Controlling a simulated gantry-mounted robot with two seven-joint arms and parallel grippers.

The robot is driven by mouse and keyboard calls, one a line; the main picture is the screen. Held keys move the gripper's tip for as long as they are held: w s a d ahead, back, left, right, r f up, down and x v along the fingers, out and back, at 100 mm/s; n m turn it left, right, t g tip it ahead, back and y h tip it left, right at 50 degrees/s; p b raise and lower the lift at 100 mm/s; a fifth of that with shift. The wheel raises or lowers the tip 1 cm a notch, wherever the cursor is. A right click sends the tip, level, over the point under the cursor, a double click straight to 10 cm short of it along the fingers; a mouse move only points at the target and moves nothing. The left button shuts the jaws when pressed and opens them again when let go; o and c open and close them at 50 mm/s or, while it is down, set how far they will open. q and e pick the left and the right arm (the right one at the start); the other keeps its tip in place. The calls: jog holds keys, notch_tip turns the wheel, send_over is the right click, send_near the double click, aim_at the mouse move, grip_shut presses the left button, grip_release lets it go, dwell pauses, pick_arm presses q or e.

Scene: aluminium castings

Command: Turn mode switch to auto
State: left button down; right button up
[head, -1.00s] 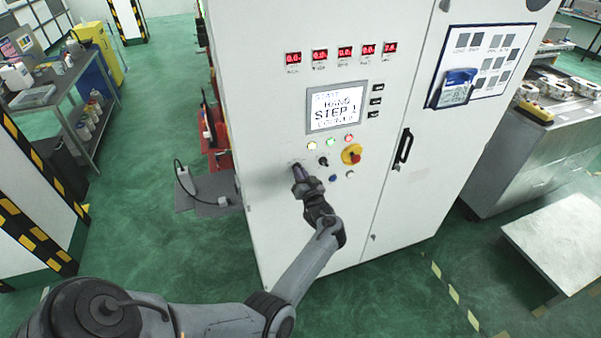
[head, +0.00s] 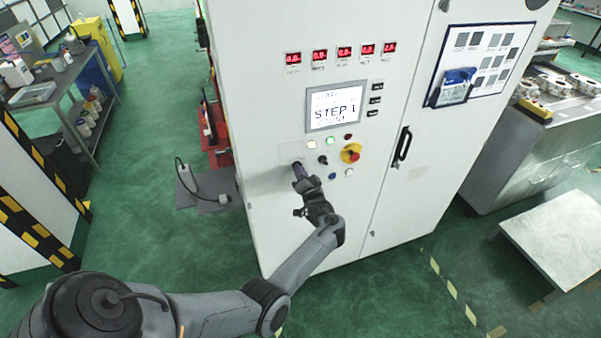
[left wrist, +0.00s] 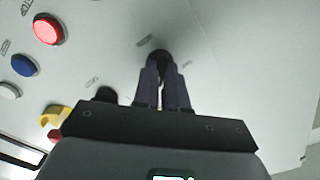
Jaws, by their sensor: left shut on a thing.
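The white control cabinet (head: 290,230) stands in front of me, with a small panel of lamps and knobs below its screen (head: 334,106). My left gripper (head: 297,166) reaches this panel's left side and is shut on a small black knob, the mode switch. In the left wrist view both fingers (left wrist: 162,82) close around the dark knob (left wrist: 159,56). Printed labels around it are too small to read, so its exact setting cannot be told. The screen reads STEP 1. My right gripper is not in view.
A second black knob (head: 323,160) sits just right of the gripper. A yellow-and-red emergency stop (head: 351,153) and a blue button (head: 332,176) are also close. Lamps (head: 331,141) sit above. A black door handle (head: 402,147) is further right.

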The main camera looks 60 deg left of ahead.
pick_arm(q)
jog(key=shift+f, duration=0.1)
jog(key=c, duration=1.2)
grip_release()
jog(key=b+v, duration=0.1)
jog(key=v, duration=0.9)
jog(key=shift+s+d+b, duration=0.15)
jog(key=shift+d+b, duration=0.15)
jog(key=shift+d, duration=0.05)
